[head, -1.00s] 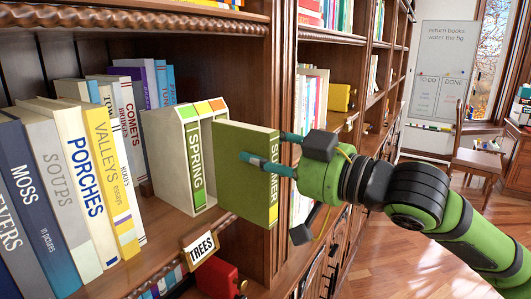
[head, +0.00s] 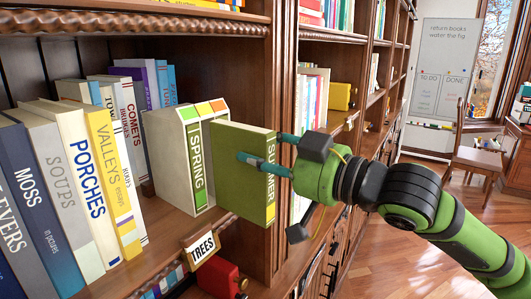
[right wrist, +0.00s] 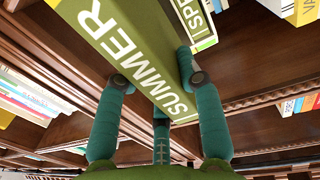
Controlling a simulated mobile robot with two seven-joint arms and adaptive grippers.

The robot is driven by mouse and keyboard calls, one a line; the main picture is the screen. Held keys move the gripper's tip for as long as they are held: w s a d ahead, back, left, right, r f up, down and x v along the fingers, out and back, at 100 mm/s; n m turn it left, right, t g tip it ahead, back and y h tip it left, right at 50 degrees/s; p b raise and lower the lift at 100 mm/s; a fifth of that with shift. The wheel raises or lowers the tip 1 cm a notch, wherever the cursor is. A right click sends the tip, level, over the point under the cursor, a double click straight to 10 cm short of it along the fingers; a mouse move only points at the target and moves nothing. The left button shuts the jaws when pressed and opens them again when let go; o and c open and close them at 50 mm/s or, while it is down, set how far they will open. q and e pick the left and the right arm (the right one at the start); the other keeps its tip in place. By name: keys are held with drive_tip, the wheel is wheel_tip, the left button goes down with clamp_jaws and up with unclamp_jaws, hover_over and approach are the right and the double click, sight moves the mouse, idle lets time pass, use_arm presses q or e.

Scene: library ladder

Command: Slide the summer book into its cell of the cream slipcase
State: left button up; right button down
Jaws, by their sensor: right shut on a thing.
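The green summer book (head: 238,172) is upright in front of the cream slipcase (head: 166,150) on the shelf. Its spine, lettered SUMMER, faces outward. My right gripper (head: 265,165) is shut on the book near its spine; the right wrist view shows the fingers (right wrist: 152,90) on either side of the SUMMER book (right wrist: 133,55). The slipcase has green, orange and yellow marks on its top edge. The spring book (head: 196,165) is in its left cell. The summer book hides the other cell openings, so I cannot tell whether its far edge is inside one. My left gripper is not in view.
Several books, including PORCHES (head: 82,180), stand left of the slipcase. A TREES label (head: 202,248) hangs on the shelf's front edge. A wooden upright (head: 284,100) stands right of the slipcase. A red object (head: 219,279) is on the shelf below.

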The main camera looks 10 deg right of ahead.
drive_tip(key=shift+w+a+r, duration=0.1)
drive_tip(key=shift+w+a, duration=0.15)
drive_tip(key=shift+s+d, duration=0.35)
drive_tip(key=shift+p, duration=0.9)
idle(1.3)
drive_tip(key=shift+w+a+p, duration=0.35)
drive_tip(key=shift+w+a, duration=0.1)
drive_tip(key=shift+w, duration=0.05)
idle(0.6)
drive_tip(key=shift+s, duration=0.15)
drive_tip(key=shift+s+d, duration=0.1)
drive_tip(key=shift+d, duration=0.1)
idle(0.5)
drive_tip(key=shift+d+n+g+y+p, duration=0.1)
drive_tip(key=shift+n+g+y+p, duration=0.25)
drive_tip(key=shift+p, duration=0.5)
